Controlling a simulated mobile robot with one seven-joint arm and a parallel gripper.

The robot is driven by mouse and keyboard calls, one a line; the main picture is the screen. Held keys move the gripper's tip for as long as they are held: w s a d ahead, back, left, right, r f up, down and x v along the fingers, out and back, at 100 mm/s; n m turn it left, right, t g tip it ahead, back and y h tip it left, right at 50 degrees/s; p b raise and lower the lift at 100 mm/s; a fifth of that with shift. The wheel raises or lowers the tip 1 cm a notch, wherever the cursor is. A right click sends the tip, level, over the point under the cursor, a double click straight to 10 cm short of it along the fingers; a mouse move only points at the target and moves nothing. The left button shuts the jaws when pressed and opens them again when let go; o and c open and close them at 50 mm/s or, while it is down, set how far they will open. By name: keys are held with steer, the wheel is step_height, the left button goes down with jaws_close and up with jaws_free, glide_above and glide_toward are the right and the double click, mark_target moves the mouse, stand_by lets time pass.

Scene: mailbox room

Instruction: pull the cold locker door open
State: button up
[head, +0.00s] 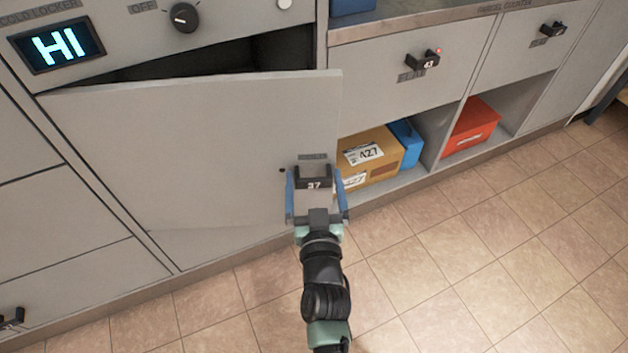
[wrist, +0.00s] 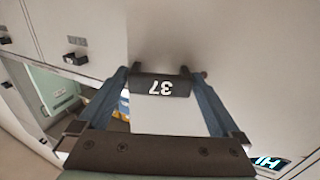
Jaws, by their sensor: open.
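The cold locker door (head: 200,140) is a large grey panel under the "COLD LOCKER" label and the "HI" display (head: 56,45). In the wrist view the handle (wrist: 160,87) sits between the two spread fingertips. I cannot tell whether either finger touches it.
An open shelf right of the door holds a cardboard box (head: 375,150), a blue box (head: 407,143) and a red box (head: 470,127). Drawers with black handles (head: 422,60) sit above. A dial (head: 184,17) is over the locker. The tiled floor (head: 480,250) is clear.

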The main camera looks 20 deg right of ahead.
steer(key=shift+c, duration=0.2)
jaws_close()
stand_by(0.4)
